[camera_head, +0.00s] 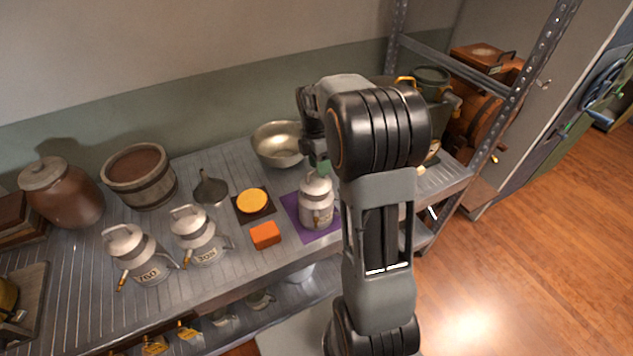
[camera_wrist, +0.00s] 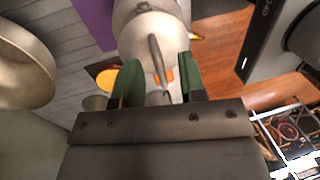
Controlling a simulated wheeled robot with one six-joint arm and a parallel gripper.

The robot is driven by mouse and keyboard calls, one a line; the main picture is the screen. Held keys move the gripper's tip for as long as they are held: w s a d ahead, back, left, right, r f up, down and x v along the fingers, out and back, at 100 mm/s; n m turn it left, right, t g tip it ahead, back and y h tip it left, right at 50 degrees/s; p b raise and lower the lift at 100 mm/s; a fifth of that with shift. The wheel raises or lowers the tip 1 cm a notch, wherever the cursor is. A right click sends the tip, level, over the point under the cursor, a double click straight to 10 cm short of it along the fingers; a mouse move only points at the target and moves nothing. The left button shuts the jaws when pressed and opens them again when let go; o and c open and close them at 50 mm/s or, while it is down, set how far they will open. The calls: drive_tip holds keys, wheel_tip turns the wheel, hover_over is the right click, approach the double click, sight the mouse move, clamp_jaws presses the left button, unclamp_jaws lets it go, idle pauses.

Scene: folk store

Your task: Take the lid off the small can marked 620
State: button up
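A small grey metal can (camera_head: 318,212) with a lid (camera_head: 316,182) stands upright on a purple mat (camera_head: 292,205); its marking is too small to read. The lid appears to be on it. My gripper (camera_wrist: 160,88) is open in the wrist view, its green fingers apart. The can (camera_wrist: 150,30) and its thin upright handle show just beyond and between the fingers; I cannot tell whether they touch. In the head view, part of a green fingertip shows just above the lid. Two similar cans, one seemingly marked 760 (camera_head: 140,258) and another (camera_head: 197,240), stand to the left.
An orange block (camera_head: 265,235) and a yellow disc (camera_head: 252,201) on a dark mat lie left of the can. A metal bowl (camera_head: 277,144) is behind it, with a dark funnel (camera_head: 210,188) further left. A shelf post (camera_head: 515,85) stands on the right.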

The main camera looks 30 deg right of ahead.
drive_tip(key=shift+s+f, duration=0.2)
drive_tip(key=shift+f, duration=0.7)
drive_tip(key=shift+c, duration=0.5)
clamp_jaws()
